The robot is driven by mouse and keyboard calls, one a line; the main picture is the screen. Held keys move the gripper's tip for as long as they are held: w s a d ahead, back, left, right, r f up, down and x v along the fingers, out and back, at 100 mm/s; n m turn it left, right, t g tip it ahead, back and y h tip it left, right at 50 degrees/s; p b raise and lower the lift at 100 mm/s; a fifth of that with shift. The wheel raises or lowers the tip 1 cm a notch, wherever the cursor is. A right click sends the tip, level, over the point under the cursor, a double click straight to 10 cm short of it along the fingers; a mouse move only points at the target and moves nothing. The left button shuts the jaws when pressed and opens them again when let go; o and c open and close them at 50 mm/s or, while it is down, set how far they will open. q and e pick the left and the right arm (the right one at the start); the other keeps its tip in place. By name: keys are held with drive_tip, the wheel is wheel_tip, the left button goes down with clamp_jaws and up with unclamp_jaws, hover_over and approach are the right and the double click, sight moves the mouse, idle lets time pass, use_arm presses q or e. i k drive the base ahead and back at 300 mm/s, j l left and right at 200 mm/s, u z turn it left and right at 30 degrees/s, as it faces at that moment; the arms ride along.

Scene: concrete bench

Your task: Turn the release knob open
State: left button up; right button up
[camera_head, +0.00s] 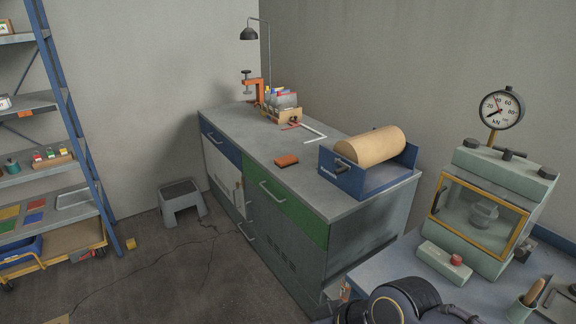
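A pale green press (497,205) stands on the bench at the right, with a round kN gauge (501,108) above it. On its top are a dark T-shaped handle (509,153) and black round knobs, one at the left (471,143) and one at the right (547,172). I cannot tell which of these is the release knob or how it is turned. The orange-framed window (481,214) is shut, with a grey specimen behind it. A control box (450,263) with a red button sits in front. Neither gripper's fingers show; only dark rounded arm parts appear at the bottom.
A grey cabinet bench (275,143) stands mid-room, bearing a blue stand (352,184) with a tan roll, an orange block (287,161) and an orange clamp (252,87). A step stool (181,199) and shelving stand left.

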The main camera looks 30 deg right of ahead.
sight(456, 260)
drive_tip(key=i+z, duration=0.2)
drive_tip(key=i, duration=0.3)
drive_tip(key=i+j+z, duration=0.2)
drive_tip(key=i, duration=0.35)
drive_tip(key=i+z, duration=0.15)
drive_tip(key=z, duration=0.25)
drive_tip(key=i+l+z, duration=0.1)
drive_tip(key=z, duration=0.25)
drive_tip(key=i+z, duration=0.25)
drive_tip(key=z, duration=0.15)
drive_tip(key=i+j+z, duration=0.15)
drive_tip(key=z, duration=0.2)
drive_tip(key=i+z, duration=0.25)
drive_tip(key=z, duration=0.15)
drive_tip(key=i+j+z, duration=0.1)
drive_tip(key=i+z, duration=0.15)
drive_tip(key=z, duration=0.15)
